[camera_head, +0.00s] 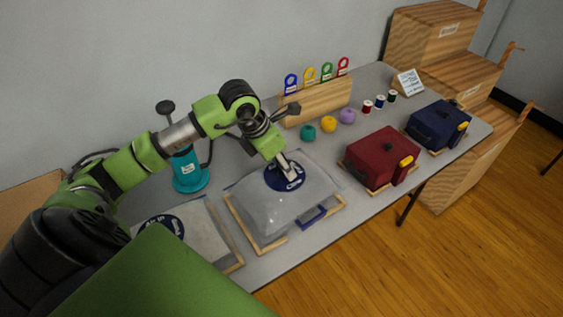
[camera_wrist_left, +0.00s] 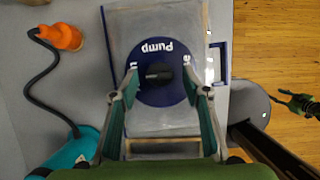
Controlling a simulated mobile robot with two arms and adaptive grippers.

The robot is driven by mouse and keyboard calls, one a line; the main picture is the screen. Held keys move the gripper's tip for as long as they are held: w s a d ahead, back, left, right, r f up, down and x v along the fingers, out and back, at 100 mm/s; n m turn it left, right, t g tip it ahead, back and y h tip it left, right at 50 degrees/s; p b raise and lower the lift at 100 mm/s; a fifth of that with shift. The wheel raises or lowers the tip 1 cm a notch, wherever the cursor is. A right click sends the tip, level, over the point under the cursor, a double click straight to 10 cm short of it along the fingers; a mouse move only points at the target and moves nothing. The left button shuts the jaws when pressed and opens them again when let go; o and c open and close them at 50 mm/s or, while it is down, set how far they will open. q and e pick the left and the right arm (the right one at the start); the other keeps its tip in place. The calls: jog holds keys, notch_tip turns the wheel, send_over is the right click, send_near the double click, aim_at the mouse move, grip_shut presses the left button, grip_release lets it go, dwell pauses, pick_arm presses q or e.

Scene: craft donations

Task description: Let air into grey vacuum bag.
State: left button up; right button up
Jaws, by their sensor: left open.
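A puffy, grey, translucent bag (camera_head: 315,193) lies on a wooden-edged tray (camera_head: 272,245) in the head view. A round dark blue dial (camera_head: 272,184) with white lettering is on its top. In the left wrist view the dial (camera_wrist_left: 158,97) reads "Pump" upside down, and a black knob (camera_wrist_left: 158,73) sits at its middle. My left gripper (camera_head: 291,173) is over the dial. Its open fingers (camera_wrist_left: 163,85) stand either side of the knob, apart from it. Some dial lettering is hidden by the fingers. A dark green part (camera_wrist_left: 300,103) at the right edge may be my right gripper; its jaws are unclear.
A second pale bag (camera_head: 200,222) with a blue dial is at left. A teal pump (camera_head: 187,172) stands behind; its hose ends in an orange nozzle (camera_wrist_left: 62,36). Yarn balls (camera_head: 328,124), a wooden rack (camera_head: 320,101), a red box (camera_head: 380,155) and a navy box (camera_head: 435,122) stand to the right.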

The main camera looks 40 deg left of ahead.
pick_arm(q)
jog(key=c, duration=1.1)
jog(key=shift+f+b, duration=0.1)
jog(key=shift+b, duration=0.3)
jog(key=shift+n, duration=0.4)
jog(key=o, duration=1.1)
